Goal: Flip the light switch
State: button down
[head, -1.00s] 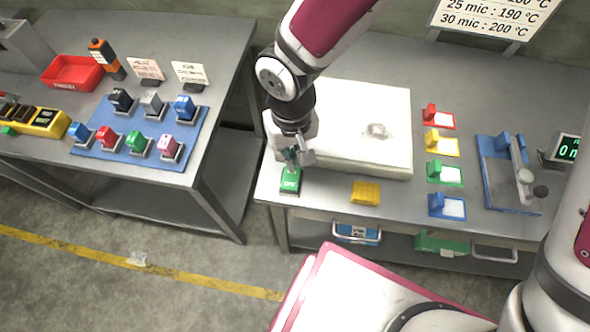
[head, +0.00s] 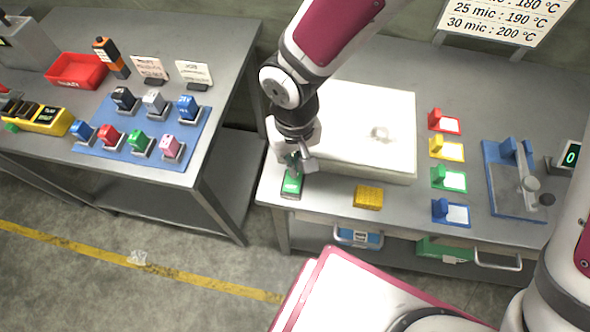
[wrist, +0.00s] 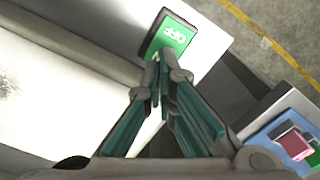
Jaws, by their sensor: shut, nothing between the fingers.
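The light switch is a green rocker in a dark frame at the front left of the right-hand table. In the head view the switch (head: 292,185) shows just below my gripper (head: 300,164). In the wrist view the green switch face (wrist: 172,37) reads "OFF", seen upside down. My gripper (wrist: 161,90) is shut and empty, its fingertips at the near end of the switch. I cannot tell whether the tips touch it. The fingers hide that end of the switch.
A white slab-like box (head: 362,128) stands right beside my gripper. A yellow block (head: 368,196) lies to the right of the switch. Coloured holders (head: 447,178) and a blue fixture (head: 512,180) stand farther right. A gap separates the left table (head: 225,90).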

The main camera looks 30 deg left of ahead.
jog(key=shift+f+b, duration=0.75)
jog(key=shift+f, duration=0.5)
dwell(1.2)
jog(key=shift+r, duration=0.1)
jog(key=shift+r+p, duration=2.2)
jog(key=shift+r, duration=1.2)
